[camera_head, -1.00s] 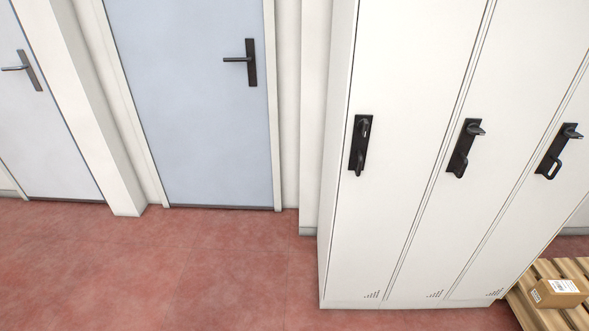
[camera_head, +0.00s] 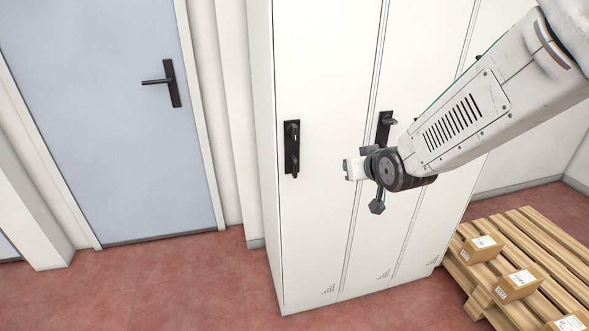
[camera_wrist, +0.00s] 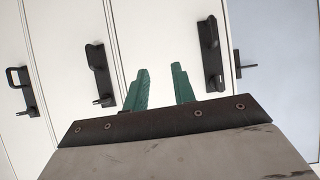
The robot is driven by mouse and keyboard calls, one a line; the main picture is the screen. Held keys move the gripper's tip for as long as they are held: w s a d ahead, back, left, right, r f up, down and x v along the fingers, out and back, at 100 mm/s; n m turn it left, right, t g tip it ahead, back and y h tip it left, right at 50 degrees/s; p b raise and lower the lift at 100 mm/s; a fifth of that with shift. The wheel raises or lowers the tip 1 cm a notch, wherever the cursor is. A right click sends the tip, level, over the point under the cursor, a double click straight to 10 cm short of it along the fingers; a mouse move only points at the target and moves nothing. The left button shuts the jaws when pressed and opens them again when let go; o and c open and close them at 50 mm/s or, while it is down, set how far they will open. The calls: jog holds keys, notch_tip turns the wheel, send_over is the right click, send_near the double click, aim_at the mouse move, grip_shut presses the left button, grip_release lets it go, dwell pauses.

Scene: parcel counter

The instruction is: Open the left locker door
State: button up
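The left locker door (camera_head: 314,220) is white and stands shut at the left of the locker row in the head view. Its black handle (camera_head: 291,150) sits near the door's left edge. In the wrist view the same handle (camera_wrist: 211,58) is right of the fingers, and the door (camera_wrist: 160,30) fills the middle. My gripper (camera_wrist: 159,67) shows two green fingers apart with nothing between them. The fingers appear clear of the handle.
The middle locker's handle (camera_head: 385,127) is partly behind my arm. A blue door (camera_head: 110,120) with a lever handle stands left of the lockers. A wooden pallet (camera_head: 545,240) with several cardboard boxes lies at the right. The red floor (camera_head: 180,290) in front is clear.

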jog(key=w+a+f+n+t+y, duration=0.1)
jog(key=w+a+f+t+y, duration=0.1)
jog(key=w+a+f, duration=0.3)
jog(key=n+t+y, duration=0.1)
jog(key=t+y, duration=0.2)
send_near(296, 169)
jog(key=x, duration=1)
jog(key=shift+w+a+f, duration=0.1)
jog(key=shift+w, duration=0.2)
grip_shut()
